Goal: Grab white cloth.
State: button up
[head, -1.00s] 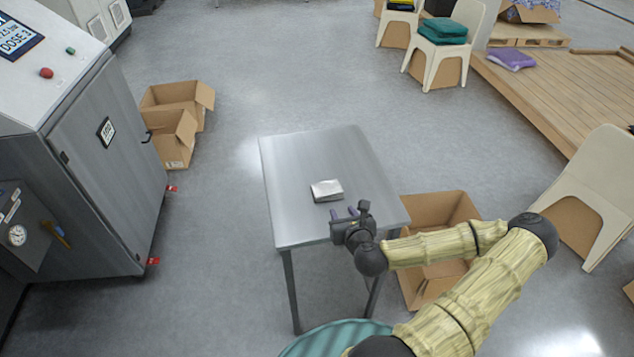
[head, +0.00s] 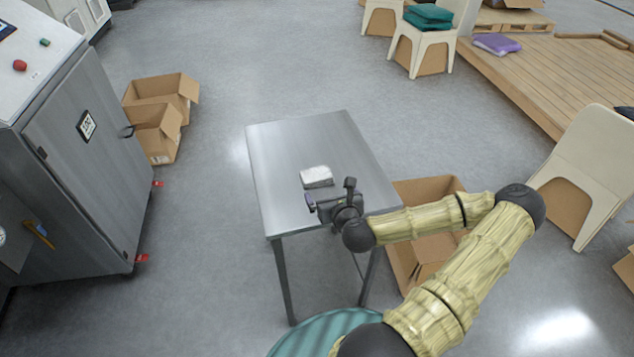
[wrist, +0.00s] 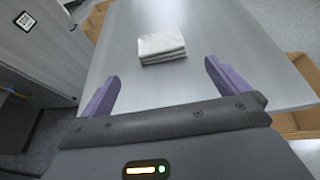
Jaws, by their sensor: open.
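A folded white cloth (head: 317,176) lies on the grey metal table (head: 290,145). In the wrist view the cloth (wrist: 162,46) is a small flat stack ahead of my fingers, about midway between them. My gripper (head: 325,197) is just in front of the cloth, on its near side, above the table's near part. In the wrist view its two purple fingers (wrist: 160,84) are spread wide with nothing between them. The cloth is in full sight in the wrist view, and the fingers are apart from it.
Open cardboard boxes (head: 165,145) stand left of the table, beside a grey metal machine (head: 85,160). Another open box (head: 405,255) is on the floor right of the table. Pale chairs (head: 590,165) and a wooden platform (head: 540,75) are at the right. The tabletop around the cloth is bare.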

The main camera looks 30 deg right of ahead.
aim_at(316, 175)
jog(key=p+x, duration=0.1)
jog(key=x, duration=0.9)
jog(key=shift+w, duration=0.15)
jog(key=shift+w+d+p, duration=0.15)
jog(key=shift+w+p, duration=0.15)
jog(key=x, duration=0.3)
jog(key=shift+w+p, duration=0.25)
jog(key=shift+p, duration=0.15)
jog(key=shift+w+d+f, duration=0.1)
jog(key=shift+w+f, duration=0.2)
jog(key=shift+w, duration=0.15)
jog(key=shift+s+d, duration=0.1)
jog(key=shift+s, duration=0.05)
jog(key=c, duration=0.7)
